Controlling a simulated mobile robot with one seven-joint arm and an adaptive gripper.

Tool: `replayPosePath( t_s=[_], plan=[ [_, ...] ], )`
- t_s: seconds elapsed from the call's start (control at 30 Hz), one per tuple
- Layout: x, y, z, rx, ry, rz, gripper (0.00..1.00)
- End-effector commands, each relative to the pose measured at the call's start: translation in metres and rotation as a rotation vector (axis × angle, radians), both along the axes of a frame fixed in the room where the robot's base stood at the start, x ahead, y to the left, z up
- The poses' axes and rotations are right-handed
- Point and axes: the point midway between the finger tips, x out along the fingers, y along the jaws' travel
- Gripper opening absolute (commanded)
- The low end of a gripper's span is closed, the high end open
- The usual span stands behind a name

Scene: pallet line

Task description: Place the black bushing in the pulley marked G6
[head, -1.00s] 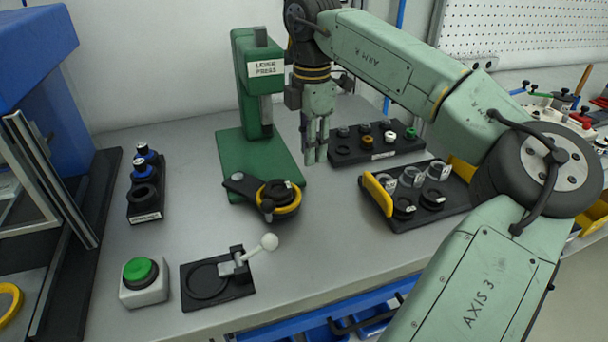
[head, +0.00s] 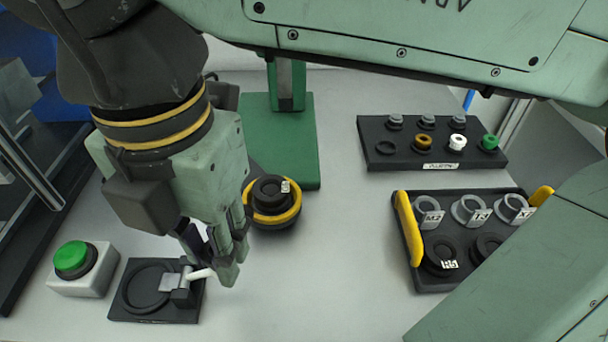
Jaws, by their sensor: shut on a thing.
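My gripper (head: 222,262) is low at the left, its fingers closed at the end of the white clamp handle (head: 199,274); the round white knob is hidden by the fingers. The handle belongs to a black clamp fixture (head: 195,307) with an empty ring-shaped seat. A black pulley (head: 268,188) with a small white label sits in the yellow-ringed holder (head: 272,221) in front of the green press; its label is too small to read. I cannot make out a black bushing for certain; the black ring (head: 386,148) in the bushing tray looks like an empty seat.
The bushing tray (head: 375,130) holds grey, brown, white and green bushings. A black rack (head: 430,284) with yellow ends holds grey and black pulleys. A green button box (head: 82,283) stands left of the clamp. My arm crosses the top and right.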

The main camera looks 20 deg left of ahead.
Motion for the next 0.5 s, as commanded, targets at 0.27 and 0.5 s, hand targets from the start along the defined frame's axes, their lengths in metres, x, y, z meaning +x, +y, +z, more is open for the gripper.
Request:
replayPosePath(
  t_s=[0.27, 0.5],
  plan=[
    [0.031, 0.000, -0.004, 0.004, 0.007, 0.026, 0.12],
    [0.096, 0.004, -0.010, 0.004, 0.006, 0.026, 0.12]
  ],
)
